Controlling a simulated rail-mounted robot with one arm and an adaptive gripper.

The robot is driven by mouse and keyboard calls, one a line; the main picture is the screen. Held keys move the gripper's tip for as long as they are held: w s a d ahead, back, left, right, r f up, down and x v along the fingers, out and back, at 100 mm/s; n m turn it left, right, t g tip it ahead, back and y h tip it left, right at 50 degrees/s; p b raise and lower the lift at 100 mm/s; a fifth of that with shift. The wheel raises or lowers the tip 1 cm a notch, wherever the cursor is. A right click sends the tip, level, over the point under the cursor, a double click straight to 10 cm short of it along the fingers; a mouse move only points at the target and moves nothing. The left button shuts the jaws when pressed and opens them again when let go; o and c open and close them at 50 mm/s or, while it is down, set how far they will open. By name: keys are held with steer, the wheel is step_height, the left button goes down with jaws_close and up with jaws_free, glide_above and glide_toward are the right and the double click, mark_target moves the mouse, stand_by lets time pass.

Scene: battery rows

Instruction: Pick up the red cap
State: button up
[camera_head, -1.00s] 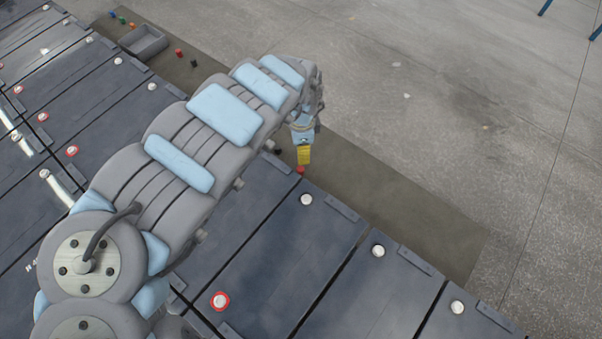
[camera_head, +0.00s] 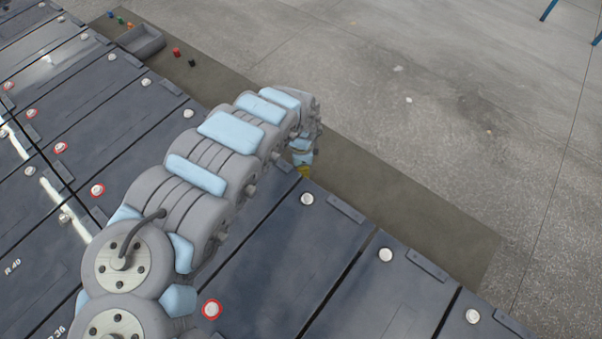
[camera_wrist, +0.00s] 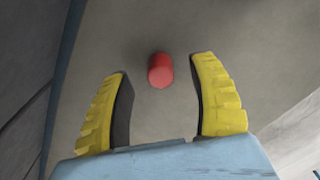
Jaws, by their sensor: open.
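In the wrist view a red cap (camera_wrist: 160,70), a short cylinder, lies on a grey-brown surface. It shows in the gap between the yellow fingertips of my gripper (camera_wrist: 163,66), closer to neither by much and with clear space on both sides. My gripper is open and nothing is held. I cannot tell how far below the fingertips the cap is. In the head view only a bit of yellow of my gripper (camera_head: 303,169) shows at the far edge of the dark battery row, and this cap is hidden there.
Dark battery panels (camera_head: 290,250) with white round terminals, some red-ringed, fill the near side. A brown strip (camera_head: 400,195) runs beyond their edge. On it, far left, are a grey open bin (camera_head: 143,42), another red cap (camera_head: 176,52), a black cap (camera_head: 192,63) and small coloured caps.

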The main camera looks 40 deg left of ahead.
steer(key=shift+f, duration=0.6)
steer(key=shift+c, duration=0.3)
steer(key=c, duration=0.9)
steer(key=shift+r, duration=0.15)
